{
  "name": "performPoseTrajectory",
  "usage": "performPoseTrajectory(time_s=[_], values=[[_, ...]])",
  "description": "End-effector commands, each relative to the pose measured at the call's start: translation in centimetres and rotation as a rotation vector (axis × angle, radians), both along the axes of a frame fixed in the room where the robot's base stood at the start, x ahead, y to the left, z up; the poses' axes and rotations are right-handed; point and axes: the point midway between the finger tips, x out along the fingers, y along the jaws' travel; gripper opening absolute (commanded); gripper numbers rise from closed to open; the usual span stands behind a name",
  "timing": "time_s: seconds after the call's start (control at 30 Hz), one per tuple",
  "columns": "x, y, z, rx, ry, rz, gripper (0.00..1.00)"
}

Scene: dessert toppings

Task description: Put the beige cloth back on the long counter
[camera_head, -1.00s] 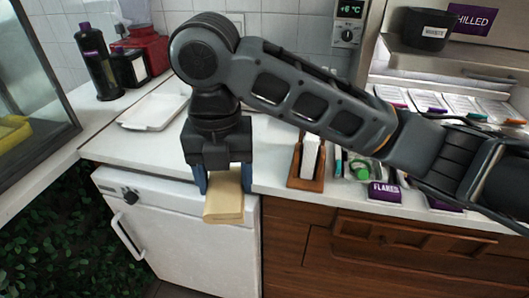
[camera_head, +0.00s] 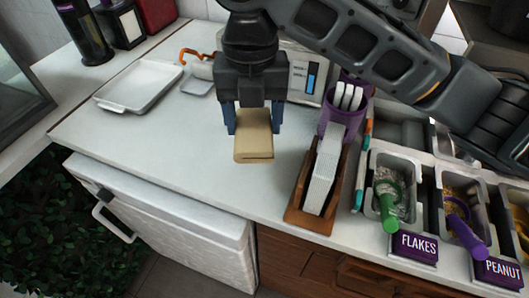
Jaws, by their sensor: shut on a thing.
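My gripper (camera_head: 253,120) points down over the long counter (camera_head: 165,150) in the head view. It is shut on the folded beige cloth (camera_head: 254,150), with a blue finger on each side of it. The cloth hangs below the fingers over the white counter top, left of the wooden holder. I cannot tell whether its lower edge touches the surface.
A wooden holder with white cards (camera_head: 323,175) stands close on the right. Behind are a purple cup (camera_head: 345,112) and a white device (camera_head: 300,75). A white tray (camera_head: 140,86) lies at the left. Topping tubs with a green scoop (camera_head: 388,205) are farther right. Counter left of the cloth is clear.

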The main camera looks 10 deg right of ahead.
Motion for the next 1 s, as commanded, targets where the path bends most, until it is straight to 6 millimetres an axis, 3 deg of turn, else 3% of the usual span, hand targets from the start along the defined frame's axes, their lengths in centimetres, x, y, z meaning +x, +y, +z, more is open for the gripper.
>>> performPoseTrajectory(time_s=[0.17,0.43,0.67,0.9,1.0], values=[[0.0,0.0,-0.7,-0.001,0.002,-0.001,0.41],[0.0,-0.1,-5.2,-0.001,0.001,-0.003,0.41],[0.0,0.0,-6.9,-0.001,0.001,-0.001,0.41],[0.0,0.0,-9.9,0.000,0.001,-0.001,0.41],[0.0,0.0,-10.1,0.000,0.000,0.000,0.41]])
